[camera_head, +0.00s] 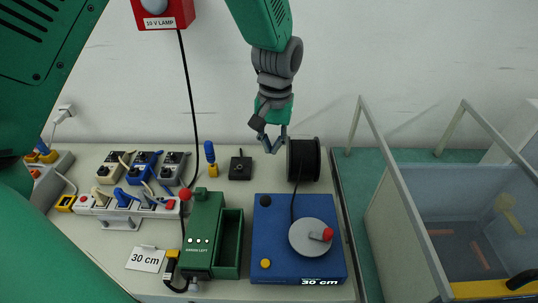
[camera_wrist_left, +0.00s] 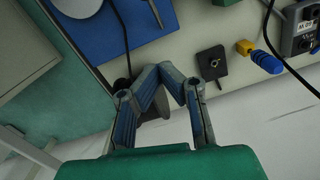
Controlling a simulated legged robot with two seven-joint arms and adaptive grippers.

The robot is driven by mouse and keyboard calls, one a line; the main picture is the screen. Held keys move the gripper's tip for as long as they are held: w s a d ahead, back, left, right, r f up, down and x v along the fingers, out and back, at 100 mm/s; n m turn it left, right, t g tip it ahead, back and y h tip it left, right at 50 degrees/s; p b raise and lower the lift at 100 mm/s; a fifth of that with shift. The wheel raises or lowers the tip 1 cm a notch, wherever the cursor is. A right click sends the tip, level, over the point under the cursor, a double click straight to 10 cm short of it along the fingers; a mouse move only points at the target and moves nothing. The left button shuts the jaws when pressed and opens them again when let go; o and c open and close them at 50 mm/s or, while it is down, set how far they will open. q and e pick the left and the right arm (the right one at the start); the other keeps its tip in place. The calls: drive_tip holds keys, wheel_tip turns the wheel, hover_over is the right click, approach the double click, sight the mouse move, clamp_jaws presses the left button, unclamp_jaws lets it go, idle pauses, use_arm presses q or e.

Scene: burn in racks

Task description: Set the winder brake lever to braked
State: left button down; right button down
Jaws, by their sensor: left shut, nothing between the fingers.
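The blue box (camera_head: 265,225) on the bench carries a grey disc (camera_head: 305,240) with a red knob (camera_head: 327,234). A black cord runs from a black spool (camera_head: 311,160) behind it to the disc. A small black plate with a short dark lever (camera_head: 240,166) lies left of the spool; it also shows in the left wrist view (camera_wrist_left: 212,62). No part is legibly marked as the winder brake lever, so I cannot tell which it is or how it is set. My left gripper (camera_head: 271,146) is shut and empty, beside the spool's left side. My right gripper is not in view.
A green box (camera_head: 204,225) with an open tray stands left of the blue box. A blue-handled tool in a yellow base (camera_head: 211,160), a power strip (camera_head: 130,207) and several small boxes stand further left. A clear-walled bin (camera_head: 400,225) stands at the right, past the bench edge.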

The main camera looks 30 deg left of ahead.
sight(266, 199)
use_arm(q)
drive_tip(key=s+f, duration=0.1)
drive_tip(key=f, duration=0.2)
drive_tip(key=s+d+f+p, duration=0.1)
drive_tip(key=s+f, duration=0.1)
drive_tip(key=f, duration=0.1)
drive_tip(key=s+f, duration=0.1)
drive_tip(key=f, duration=0.1)
drive_tip(key=shift+s+d+f, duration=0.25)
drive_tip(key=shift+f, duration=0.15)
drive_tip(key=shift+w+d, duration=0.15)
drive_tip(key=shift+d, duration=0.4)
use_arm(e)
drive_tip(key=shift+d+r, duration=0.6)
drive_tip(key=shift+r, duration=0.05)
